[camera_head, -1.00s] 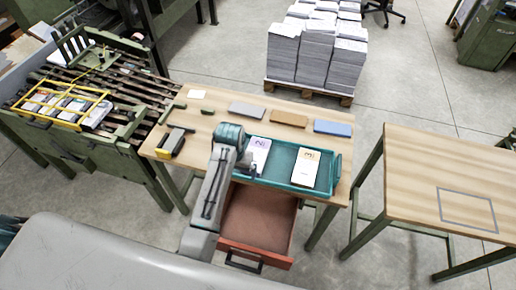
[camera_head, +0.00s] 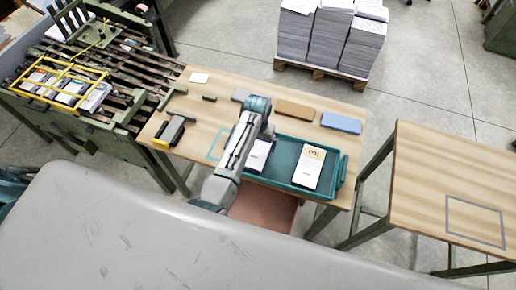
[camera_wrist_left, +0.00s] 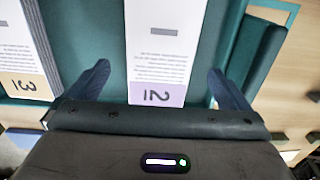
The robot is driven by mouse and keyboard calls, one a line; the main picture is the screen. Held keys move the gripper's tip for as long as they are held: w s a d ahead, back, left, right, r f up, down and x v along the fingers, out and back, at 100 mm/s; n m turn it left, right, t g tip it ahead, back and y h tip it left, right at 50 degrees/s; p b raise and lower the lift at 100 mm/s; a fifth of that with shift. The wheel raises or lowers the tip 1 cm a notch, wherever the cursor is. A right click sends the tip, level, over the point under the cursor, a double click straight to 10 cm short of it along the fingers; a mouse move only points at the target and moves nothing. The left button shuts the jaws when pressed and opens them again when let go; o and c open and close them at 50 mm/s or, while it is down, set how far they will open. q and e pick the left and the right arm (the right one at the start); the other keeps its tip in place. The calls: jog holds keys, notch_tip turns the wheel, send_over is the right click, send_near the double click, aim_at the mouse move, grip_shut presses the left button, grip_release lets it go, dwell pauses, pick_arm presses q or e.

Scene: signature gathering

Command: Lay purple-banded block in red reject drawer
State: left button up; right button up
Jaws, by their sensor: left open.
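The purple-banded block (camera_head: 257,155) is white, lying in the teal tray (camera_head: 328,193) and partly hidden by my left arm. In the left wrist view the purple-banded block (camera_wrist_left: 155,50) shows its band and a "2", between the fingers of my left gripper (camera_wrist_left: 159,75). The fingers are open, one on each side, with gaps. My left gripper (camera_head: 265,131) is over the tray in the head view, its fingers mostly hidden. The red reject drawer (camera_head: 266,207) is open below the table's front edge, its front hidden by my body. My right gripper is not in view.
Another white block (camera_head: 309,167), marked "3", lies in the tray to the right. Grey, brown (camera_head: 294,110) and blue (camera_head: 341,123) blocks lie behind the tray. A dark tool with a yellow end (camera_head: 168,133) is at the left. A second table (camera_head: 450,170) stands right.

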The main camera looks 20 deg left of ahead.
aim_at(257, 150)
pick_arm(q)
jog(key=f, duration=0.1)
jog(key=s+f+p, duration=0.1)
jog(key=f, duration=0.1)
jog(key=shift+w+f, duration=0.2)
jog(key=shift+f, duration=0.3)
jog(key=shift+r, duration=0.1)
jog(key=c, duration=1.3)
jog(key=shift+r, duration=0.1)
